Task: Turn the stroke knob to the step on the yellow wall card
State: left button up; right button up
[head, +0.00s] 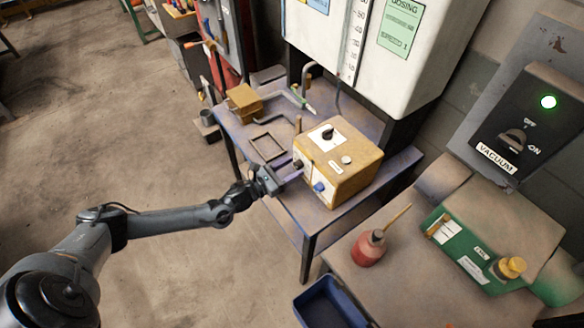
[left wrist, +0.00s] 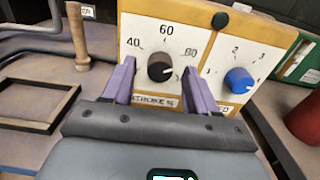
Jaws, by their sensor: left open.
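The stroke knob (left wrist: 160,67) is a black round knob on the white front plate of a yellow box (head: 338,165), with a scale marked 40, 60 and 80 around it. A pale mark shows at its lower right. My left gripper (head: 286,181) is open at the box front; in the left wrist view its purple fingers (left wrist: 158,82) stand on either side of the knob. I cannot tell whether they touch it. In the head view the knob (head: 298,164) is small and dark. No yellow wall card is readable; a green card (head: 401,27) shows on the white cabinet. My right gripper is not in view.
A blue speed knob (left wrist: 238,80) sits right of the stroke knob. Another black knob (head: 327,133) is on the box top. An empty frame (head: 268,146) lies left on the table. A red bottle (head: 369,248) and a green case (head: 470,250) stand on the nearer bench.

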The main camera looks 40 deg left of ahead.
pick_arm(q)
jog(key=v, duration=1)
jog(key=shift+p, duration=0.45)
jog(key=shift+s, duration=0.1)
